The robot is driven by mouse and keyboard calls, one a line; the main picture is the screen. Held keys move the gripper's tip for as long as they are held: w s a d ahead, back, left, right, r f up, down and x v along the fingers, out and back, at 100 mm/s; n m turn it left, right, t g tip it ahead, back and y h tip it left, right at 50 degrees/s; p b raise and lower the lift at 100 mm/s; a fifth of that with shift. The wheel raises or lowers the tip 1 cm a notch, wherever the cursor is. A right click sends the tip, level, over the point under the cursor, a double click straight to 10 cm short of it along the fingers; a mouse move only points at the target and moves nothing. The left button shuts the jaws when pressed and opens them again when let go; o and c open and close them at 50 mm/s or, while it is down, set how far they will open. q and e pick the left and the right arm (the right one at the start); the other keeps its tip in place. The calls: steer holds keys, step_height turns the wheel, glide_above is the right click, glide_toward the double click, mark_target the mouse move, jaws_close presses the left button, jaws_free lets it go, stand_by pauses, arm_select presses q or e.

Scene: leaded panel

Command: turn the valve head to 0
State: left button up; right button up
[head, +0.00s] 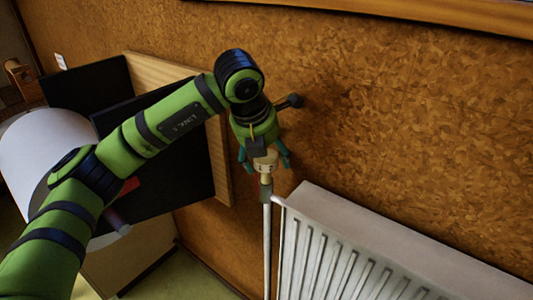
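The valve head (265,168) is a small cream knob with dark marks on its side, too small to read. It sits on top of a grey vertical pipe at the left end of the white radiator. My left gripper (264,160) points down over it, with one teal finger on each side of the knob. The fingers are spread and look wider than the knob; I cannot tell whether either one touches it. The gripper body hides the top of the knob. My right gripper is out of view.
The white ribbed radiator (345,245) runs along the brown wall (420,120) to the lower right. Black panels (170,150) and a wooden board (150,70) stand at the left, behind my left arm. The wall above the radiator is clear.

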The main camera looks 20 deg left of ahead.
arm_select(q)
steer(key=v, duration=1.2)
